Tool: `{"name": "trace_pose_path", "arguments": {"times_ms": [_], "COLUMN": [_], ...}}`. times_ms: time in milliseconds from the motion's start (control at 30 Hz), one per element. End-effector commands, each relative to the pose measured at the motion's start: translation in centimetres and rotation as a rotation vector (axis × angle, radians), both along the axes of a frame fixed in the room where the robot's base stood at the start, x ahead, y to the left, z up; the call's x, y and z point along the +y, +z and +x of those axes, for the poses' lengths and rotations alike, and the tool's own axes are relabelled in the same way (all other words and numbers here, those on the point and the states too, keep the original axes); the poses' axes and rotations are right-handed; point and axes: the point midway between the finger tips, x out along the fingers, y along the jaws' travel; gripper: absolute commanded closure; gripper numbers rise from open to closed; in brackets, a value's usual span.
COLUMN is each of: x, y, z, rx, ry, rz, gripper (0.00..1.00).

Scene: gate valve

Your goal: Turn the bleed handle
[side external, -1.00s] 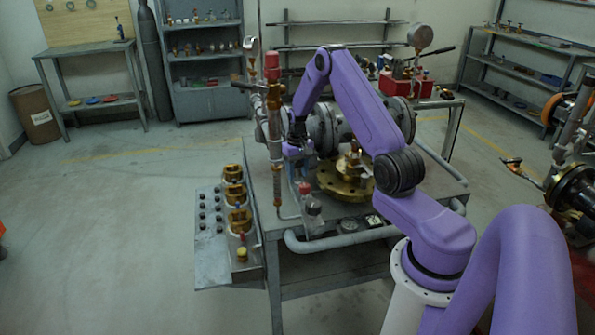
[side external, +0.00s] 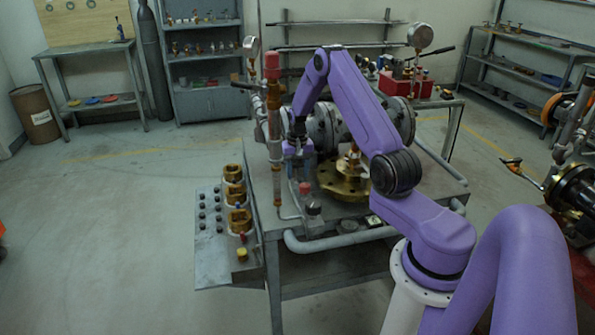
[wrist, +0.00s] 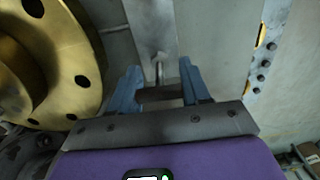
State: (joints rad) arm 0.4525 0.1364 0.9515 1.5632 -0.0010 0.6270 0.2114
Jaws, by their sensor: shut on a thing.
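My gripper (wrist: 160,84) has its two blue fingers on either side of a small grey metal piece (wrist: 160,68). The piece lies between the fingertips and looks like the bleed handle, but its full shape is hidden. In the side external view my gripper (side external: 299,166) points down just right of the vertical pipe (side external: 275,125) with a red cap, above the bench. There the handle is hidden by the gripper and fittings.
A brass flange (wrist: 65,65) is close to the left of my gripper; it also shows on the bench (side external: 345,190). Flanged grey valve bodies (side external: 322,125) stand behind. A panel with brass fittings (side external: 238,220) hangs at the bench's left side.

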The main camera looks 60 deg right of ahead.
Motion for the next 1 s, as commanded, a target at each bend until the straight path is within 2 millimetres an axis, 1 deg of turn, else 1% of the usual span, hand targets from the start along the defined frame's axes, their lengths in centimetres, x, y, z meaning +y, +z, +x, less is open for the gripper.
{"name": "trace_pose_path", "arguments": {"times_ms": [67, 100, 133, 167, 433, 567, 667, 767, 1000], "x": [0.0, 0.0, 0.0, 0.0, 0.0, 0.0, -0.1, -0.1, -0.1], "y": [0.1, 0.1, 0.1, 0.1, 0.0, 0.6, 1.9, 3.8, 8.9], "z": [0.0, 0.0, 0.0, 0.0, 0.0, 0.0, 0.1, 0.1, 0.1], "rx": [0.000, 0.000, 0.000, 0.000, -0.001, -0.001, -0.004, -0.005, -0.006], "ry": [-0.005, -0.005, -0.005, -0.004, -0.002, -0.001, -0.001, -0.002, -0.002], "rz": [0.001, 0.001, 0.001, 0.001, 0.001, 0.000, -0.002, -0.002, -0.003], "gripper": [0.84, 0.43, 0.34, 0.28, 0.28, 0.28, 0.28, 0.28, 0.28]}}
